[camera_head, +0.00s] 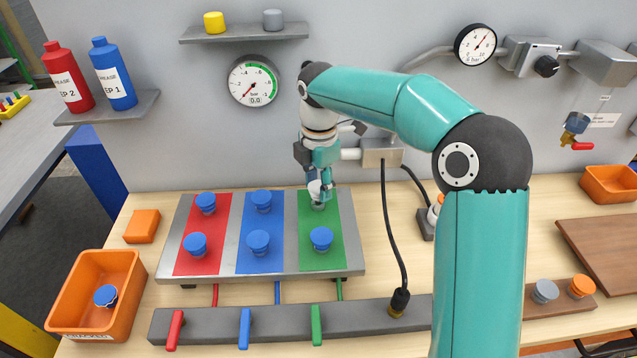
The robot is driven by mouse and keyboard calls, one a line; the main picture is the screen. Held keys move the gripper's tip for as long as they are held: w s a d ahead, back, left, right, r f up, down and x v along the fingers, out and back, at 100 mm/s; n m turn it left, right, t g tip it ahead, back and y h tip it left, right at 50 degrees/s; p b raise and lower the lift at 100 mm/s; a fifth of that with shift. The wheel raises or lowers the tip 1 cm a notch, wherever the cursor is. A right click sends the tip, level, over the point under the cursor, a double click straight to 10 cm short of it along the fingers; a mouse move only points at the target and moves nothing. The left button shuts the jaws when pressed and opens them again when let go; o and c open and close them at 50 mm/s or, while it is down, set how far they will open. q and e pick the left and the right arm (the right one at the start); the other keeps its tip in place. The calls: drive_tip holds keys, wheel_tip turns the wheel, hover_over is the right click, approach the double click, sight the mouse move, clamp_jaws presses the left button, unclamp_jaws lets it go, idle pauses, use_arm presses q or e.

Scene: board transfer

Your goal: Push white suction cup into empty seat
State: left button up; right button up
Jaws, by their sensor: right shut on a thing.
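The board (350,228) has a red, a blue and a green strip on a grey plate. Blue suction cups sit in both red seats, both blue seats and the front green seat, such as the front green cup (321,238). My right gripper (319,192) is over the back of the green strip (313,262). It is shut on the white suction cup (316,188), which is at or just above the back green seat. The fingers partly hide the cup and seat, so I cannot tell if it is fully seated. My left gripper is not in view.
An orange bin (72,290) with one blue cup (106,296) stands at the left. A grey bar with red, blue and green levers (245,328) lies in front of the board. A black cable (386,225) hangs right of the board. A small wooden rack (562,302) stands at the right.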

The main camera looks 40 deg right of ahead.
drive_tip(key=shift+f+b, duration=0.7)
drive_tip(key=shift+f, duration=0.45)
drive_tip(key=o, duration=1.2)
drive_tip(key=shift+r, duration=0.1)
wheel_tip(320, 180, up, 12)
drive_tip(key=shift+f, duration=0.15)
